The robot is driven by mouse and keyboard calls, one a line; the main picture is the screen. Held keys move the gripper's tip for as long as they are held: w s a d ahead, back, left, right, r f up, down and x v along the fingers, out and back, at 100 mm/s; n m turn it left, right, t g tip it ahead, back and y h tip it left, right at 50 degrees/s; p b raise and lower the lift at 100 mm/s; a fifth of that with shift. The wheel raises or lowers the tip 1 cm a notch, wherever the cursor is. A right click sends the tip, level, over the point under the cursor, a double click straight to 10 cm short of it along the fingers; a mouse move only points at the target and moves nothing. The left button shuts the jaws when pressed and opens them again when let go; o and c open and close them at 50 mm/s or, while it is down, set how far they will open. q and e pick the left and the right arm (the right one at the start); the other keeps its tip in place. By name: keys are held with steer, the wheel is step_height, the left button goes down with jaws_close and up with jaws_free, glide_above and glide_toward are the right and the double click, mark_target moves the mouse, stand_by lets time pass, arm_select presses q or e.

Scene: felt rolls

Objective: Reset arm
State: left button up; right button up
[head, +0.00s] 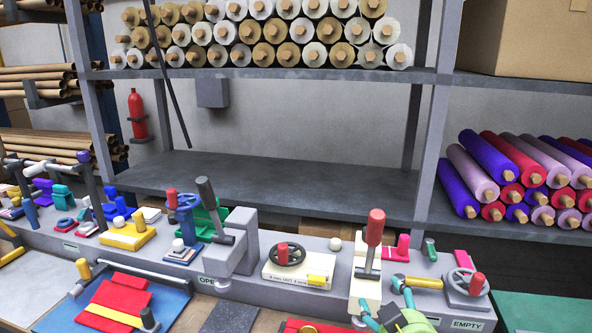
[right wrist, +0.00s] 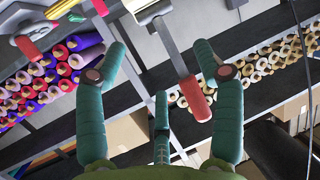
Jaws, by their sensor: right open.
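A lever with a red handle (head: 375,228) stands nearly upright on a white block (head: 365,290) on the grey bench ledge. No label reading "reset" can be made out. My right gripper (head: 388,306) is just in front of and below that block, with teal fingers open and its palm cut off by the frame edge. In the right wrist view my right gripper (right wrist: 160,62) has its fingers spread and empty. The red handle (right wrist: 195,98) appears between them, close to the right-hand finger; contact cannot be told. My left gripper is not in view.
A black handwheel (head: 287,255) sits left of the lever and a grey handwheel (head: 466,288) right, near an EMPTY label (head: 467,323). A dark-handled lever (head: 208,195) stands further left, near an OPEN label. Shelves behind hold felt rolls (head: 300,30); the middle shelf (head: 270,180) is bare.

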steer(key=s+d+f+n+g, duration=0.1)
steer(key=s+f+g, duration=1)
steer(key=s+f, duration=1.45)
step_height(320, 180, down, 24)
steer(key=s+g+b, duration=0.2)
steer(key=b, duration=0.1)
steer(key=s+d+f+b, duration=0.2)
steer(key=s+f, duration=1.3)
steer(key=f, duration=0.2)
steer(key=shift+s+d+f+n+g+b, duration=0.25)
steer(key=shift+s+d+n+g+b, duration=0.05)
steer(key=shift+s+d+g+b, duration=0.1)
